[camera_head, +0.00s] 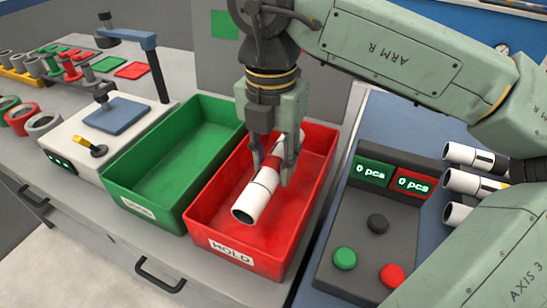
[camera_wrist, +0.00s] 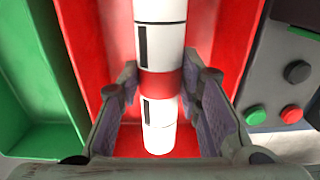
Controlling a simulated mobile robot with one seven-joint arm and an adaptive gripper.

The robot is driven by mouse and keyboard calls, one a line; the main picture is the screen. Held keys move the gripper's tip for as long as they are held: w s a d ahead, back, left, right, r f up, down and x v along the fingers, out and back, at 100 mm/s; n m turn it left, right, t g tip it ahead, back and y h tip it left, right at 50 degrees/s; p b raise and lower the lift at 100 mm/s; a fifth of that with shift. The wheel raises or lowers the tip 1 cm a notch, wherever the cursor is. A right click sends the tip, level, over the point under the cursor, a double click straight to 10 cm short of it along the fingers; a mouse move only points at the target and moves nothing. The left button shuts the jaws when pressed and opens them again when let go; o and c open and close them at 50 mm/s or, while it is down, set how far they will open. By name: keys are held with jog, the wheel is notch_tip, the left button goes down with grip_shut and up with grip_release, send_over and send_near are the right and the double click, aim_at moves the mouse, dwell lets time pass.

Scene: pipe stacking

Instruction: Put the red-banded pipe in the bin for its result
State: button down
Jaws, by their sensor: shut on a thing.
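The red-banded pipe (camera_head: 258,194) is white with black marks and a red band at its middle. My gripper (camera_head: 272,172) is shut on it around the red band, over the red bin. In the wrist view the pipe (camera_wrist: 158,110) runs lengthwise between the two fingers of my gripper (camera_wrist: 160,95). The red bin (camera_head: 230,247) is labelled HOLD and holds nothing else that I can see. I cannot tell whether the pipe touches its floor. The green bin (camera_head: 155,215) stands to the left and looks empty.
A panel with two displays reading 0 pcs (camera_head: 372,171) and green, red and black buttons stands right of the red bin. A test station with a blue plate (camera_head: 117,115) is left of the green bin.

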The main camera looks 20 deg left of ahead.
aim_at(272, 159)
dwell(0.3)
jog(key=c, duration=1.1)
grip_release()
notch_tip(272, 159, up, 12)
jog(key=shift+a, duration=0.15)
jog(key=shift+f, duration=0.1)
